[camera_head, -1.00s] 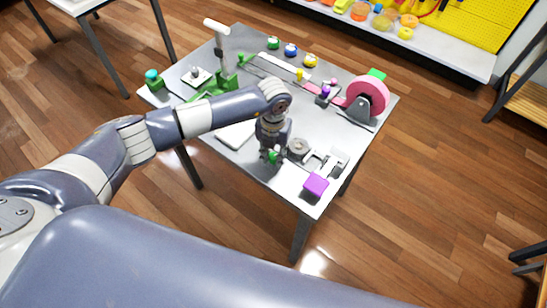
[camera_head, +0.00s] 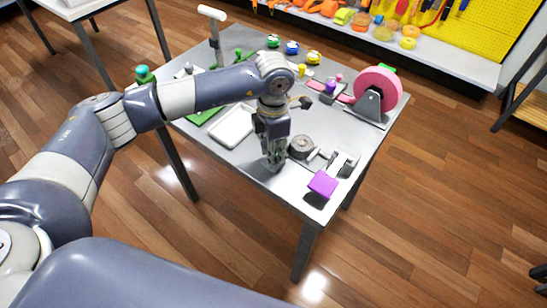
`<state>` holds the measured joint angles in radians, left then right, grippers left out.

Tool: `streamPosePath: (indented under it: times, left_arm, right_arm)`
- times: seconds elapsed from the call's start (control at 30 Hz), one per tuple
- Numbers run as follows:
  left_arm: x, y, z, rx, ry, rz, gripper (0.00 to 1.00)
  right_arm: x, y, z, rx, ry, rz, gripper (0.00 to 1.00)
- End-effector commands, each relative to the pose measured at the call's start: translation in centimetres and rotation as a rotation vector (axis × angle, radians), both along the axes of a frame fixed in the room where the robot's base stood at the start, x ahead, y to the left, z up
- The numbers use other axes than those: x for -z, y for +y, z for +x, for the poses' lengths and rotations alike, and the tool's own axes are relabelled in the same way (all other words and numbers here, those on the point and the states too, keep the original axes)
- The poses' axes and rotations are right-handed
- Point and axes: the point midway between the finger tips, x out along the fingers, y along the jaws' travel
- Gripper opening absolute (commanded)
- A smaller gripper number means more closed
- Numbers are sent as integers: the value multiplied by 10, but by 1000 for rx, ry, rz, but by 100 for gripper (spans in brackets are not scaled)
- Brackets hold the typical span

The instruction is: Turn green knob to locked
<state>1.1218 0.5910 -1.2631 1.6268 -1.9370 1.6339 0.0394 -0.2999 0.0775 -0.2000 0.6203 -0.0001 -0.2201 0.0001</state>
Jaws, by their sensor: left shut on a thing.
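My left gripper (camera_head: 273,163) points down over the front part of the grey table (camera_head: 232,162). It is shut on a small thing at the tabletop. The fingers hide that thing now, but green showed at the fingertips a second ago, so I take it to be the green knob. Its turn and its locked mark cannot be seen. A green-topped piece (camera_head: 273,41) also stands at the back of the table, beside a blue one (camera_head: 292,47) and a yellow one (camera_head: 313,57). My right gripper is not in view.
A round grey part (camera_head: 301,147) and a metal bracket (camera_head: 341,163) stand close right of the gripper. A purple block (camera_head: 322,184) is at the front corner. A white tray (camera_head: 233,126) lies left. A pink reel (camera_head: 378,90) stands at the right.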

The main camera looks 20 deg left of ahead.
Motion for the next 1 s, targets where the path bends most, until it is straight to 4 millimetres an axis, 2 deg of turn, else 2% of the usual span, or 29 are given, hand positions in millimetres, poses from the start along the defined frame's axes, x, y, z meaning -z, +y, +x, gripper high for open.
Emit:
streamPosePath:
  times: [0.03, 0.33, 0.97, 1.0]
  left_arm:
    - [4, 0, 1, 31, -5, -1, 1]
    - [1, 0, 1, 175, -5, -2, 1]
    - [-1, 0, 1, 223, -3, -1, 1]
    - [-1, 0, 1, 223, -3, -1, 29]
  right_arm:
    - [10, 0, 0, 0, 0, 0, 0]
    - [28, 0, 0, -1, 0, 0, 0]
    - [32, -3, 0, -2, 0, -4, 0]
    - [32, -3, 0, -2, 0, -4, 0]
